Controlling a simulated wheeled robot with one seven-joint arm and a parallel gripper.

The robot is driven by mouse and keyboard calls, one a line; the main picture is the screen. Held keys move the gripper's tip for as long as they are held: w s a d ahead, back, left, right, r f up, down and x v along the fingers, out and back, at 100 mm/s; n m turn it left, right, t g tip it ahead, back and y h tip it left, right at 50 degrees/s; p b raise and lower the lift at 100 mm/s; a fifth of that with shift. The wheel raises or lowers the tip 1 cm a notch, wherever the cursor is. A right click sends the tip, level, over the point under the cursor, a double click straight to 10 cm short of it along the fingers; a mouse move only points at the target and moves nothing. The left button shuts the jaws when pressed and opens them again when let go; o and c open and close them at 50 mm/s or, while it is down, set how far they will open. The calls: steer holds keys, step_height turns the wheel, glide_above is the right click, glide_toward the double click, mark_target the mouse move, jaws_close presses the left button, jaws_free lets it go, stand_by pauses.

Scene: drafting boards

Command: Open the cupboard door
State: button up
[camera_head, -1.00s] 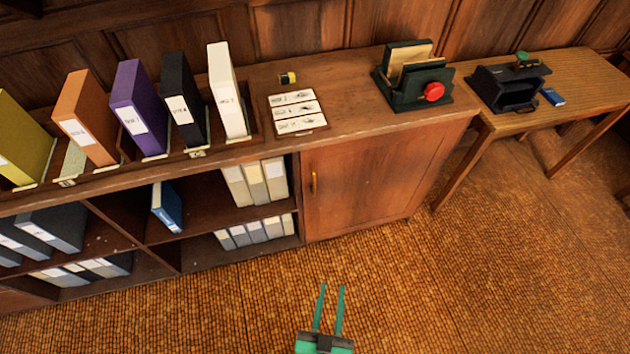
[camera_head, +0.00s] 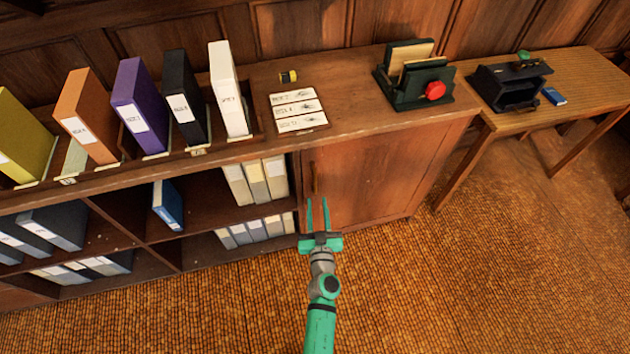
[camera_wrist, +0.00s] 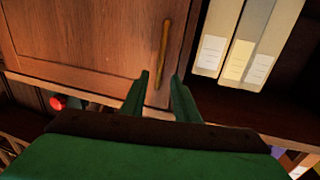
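The cupboard door (camera_head: 376,180) is a brown wooden panel under the right part of the shelf top, and it is closed. Its upright brass handle (camera_head: 314,178) is near the door's left edge. In the wrist view the handle (camera_wrist: 164,50) stands just beyond the fingertips, roughly in line with the gap between them. My green gripper (camera_head: 318,202) is open and empty, in front of the door and close to the handle's lower end. In the wrist view the gripper's two fingers (camera_wrist: 161,76) are apart. I cannot tell whether a finger touches the handle.
Left of the door, open shelves hold pale binders (camera_head: 256,181) and a blue book (camera_head: 168,205). Coloured binders and a green letter holder (camera_head: 420,92) stand on top. A side table (camera_head: 545,120) stands at right. The carpet before the door is clear.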

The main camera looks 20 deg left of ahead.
mark_target(315, 183)
steer(key=x, duration=1)
jaws_close()
